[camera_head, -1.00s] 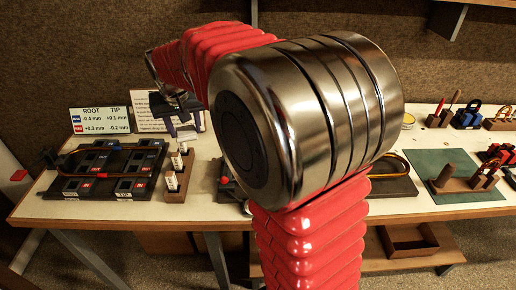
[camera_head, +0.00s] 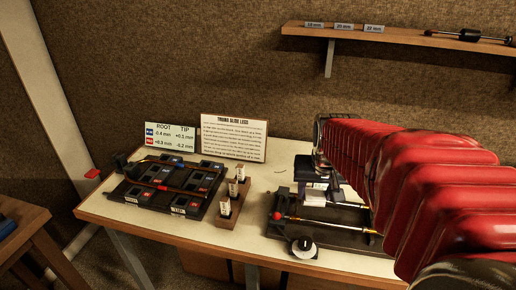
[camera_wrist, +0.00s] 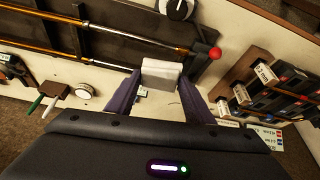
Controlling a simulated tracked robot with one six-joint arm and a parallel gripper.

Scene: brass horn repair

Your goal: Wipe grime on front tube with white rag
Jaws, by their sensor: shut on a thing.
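My gripper (camera_wrist: 160,92) is shut on the white rag (camera_wrist: 162,73), a pale block between its two dark purple fingertips. In the head view my gripper (camera_head: 318,178) hangs over the back of a dark fixture, with a bit of the rag (camera_head: 314,198) below it. The front tube (camera_head: 325,222), with a red ball at its left end, lies along the fixture; it also shows in the wrist view (camera_wrist: 150,38). A second tube (camera_wrist: 60,52) runs parallel and its end is by the rag. I cannot tell whether they touch. No grime can be made out.
The dark fixture (camera_head: 345,240) has a round dial (camera_head: 303,247) at its front. To the left stand a small rack (camera_head: 228,215) with white tags and a dark board (camera_head: 150,195) with labelled blocks. Two signs (camera_head: 233,138) stand behind.

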